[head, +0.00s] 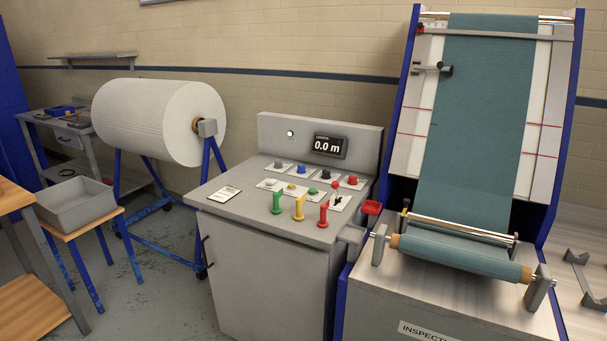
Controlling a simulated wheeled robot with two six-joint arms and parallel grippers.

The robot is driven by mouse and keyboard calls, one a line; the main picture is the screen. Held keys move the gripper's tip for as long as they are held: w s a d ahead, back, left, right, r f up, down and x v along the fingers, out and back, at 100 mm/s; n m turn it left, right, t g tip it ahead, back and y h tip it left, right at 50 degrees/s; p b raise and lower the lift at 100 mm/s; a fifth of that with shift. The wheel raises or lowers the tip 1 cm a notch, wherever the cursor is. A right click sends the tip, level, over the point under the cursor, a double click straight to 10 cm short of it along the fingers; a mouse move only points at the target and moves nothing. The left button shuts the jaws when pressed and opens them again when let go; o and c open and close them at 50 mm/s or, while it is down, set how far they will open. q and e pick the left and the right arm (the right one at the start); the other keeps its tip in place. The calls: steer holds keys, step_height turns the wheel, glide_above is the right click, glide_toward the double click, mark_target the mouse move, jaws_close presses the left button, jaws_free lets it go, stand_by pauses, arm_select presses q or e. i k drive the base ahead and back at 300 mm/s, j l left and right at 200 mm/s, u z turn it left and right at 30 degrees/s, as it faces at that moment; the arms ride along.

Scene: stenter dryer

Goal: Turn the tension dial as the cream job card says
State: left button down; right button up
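The control console (225,222) stands in the middle of the head view. A small pale card with dark print, likely the job card (224,194), lies flat at the left of its top; its text is too small to read. I cannot tell which is the tension dial, as the labels are unreadable. Neither of my grippers is in view.
Green (278,202), yellow (299,208) and red (323,215) upright handles stand at the console's front. Its display (330,146) reads 0.0 m. A white fabric roll (150,118) stands left, the inspection frame with teal cloth (478,110) right. A grey bin (75,207) sits on a stool.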

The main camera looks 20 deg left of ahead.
mark_target(301, 168)
steer(key=i+j+u, duration=0.3)
steer(key=j, duration=0.25)
steer(key=i+j+u, duration=0.3)
steer(key=j, duration=0.2)
steer(key=i+j+u, duration=0.3)
steer(key=i+j, duration=0.2)
steer(key=j, duration=0.25)
steer(key=i+j+z, duration=0.15)
steer(key=j+z, duration=0.3)
steer(key=i+j+z, duration=0.1)
steer(key=j+z, duration=0.35)
steer(key=l, duration=0.1)
